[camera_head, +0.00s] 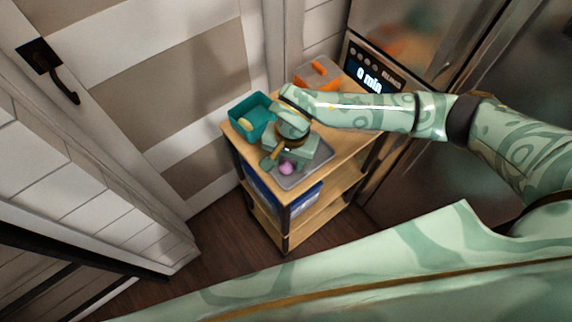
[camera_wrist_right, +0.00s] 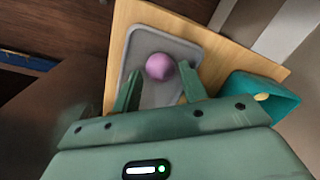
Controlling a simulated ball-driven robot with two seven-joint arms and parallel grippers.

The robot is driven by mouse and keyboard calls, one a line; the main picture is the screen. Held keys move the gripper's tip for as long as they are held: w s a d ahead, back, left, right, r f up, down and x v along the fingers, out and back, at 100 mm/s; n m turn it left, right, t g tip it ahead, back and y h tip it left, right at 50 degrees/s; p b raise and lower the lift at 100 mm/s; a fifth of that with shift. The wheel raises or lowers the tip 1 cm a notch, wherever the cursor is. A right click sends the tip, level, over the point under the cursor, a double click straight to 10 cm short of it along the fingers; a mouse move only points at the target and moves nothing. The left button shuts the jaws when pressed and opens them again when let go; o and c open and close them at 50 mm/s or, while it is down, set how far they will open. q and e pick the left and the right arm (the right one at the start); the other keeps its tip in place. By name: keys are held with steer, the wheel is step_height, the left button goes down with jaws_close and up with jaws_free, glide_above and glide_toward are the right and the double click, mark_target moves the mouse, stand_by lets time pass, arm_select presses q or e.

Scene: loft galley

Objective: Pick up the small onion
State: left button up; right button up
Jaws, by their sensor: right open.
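The small onion (camera_head: 287,168) is a round pinkish-purple ball on a grey tray (camera_head: 291,182) on top of a wooden cart. In the right wrist view the onion (camera_wrist_right: 160,67) lies just beyond the fingertips, near the middle of the gap between them. My right gripper (camera_wrist_right: 159,85) is open and empty, with its two green fingers pointing toward the onion over the tray (camera_wrist_right: 181,53). In the head view my right gripper (camera_head: 276,161) is above the tray, close beside the onion, and hides part of the tray. My left gripper is not in view.
A teal bin (camera_head: 243,118) with a yellowish item stands beside my right gripper on the cart top. A second tray (camera_head: 330,68) with orange pieces (camera_head: 318,69) lies at the back. A wall and door stand left, a steel fridge (camera_head: 402,35) behind right.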

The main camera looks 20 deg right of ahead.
steer(key=shift+f, duration=0.7)
steer(key=c, duration=0.7)
steer(key=shift+c, duration=0.2)
steer(key=shift+r, duration=0.1)
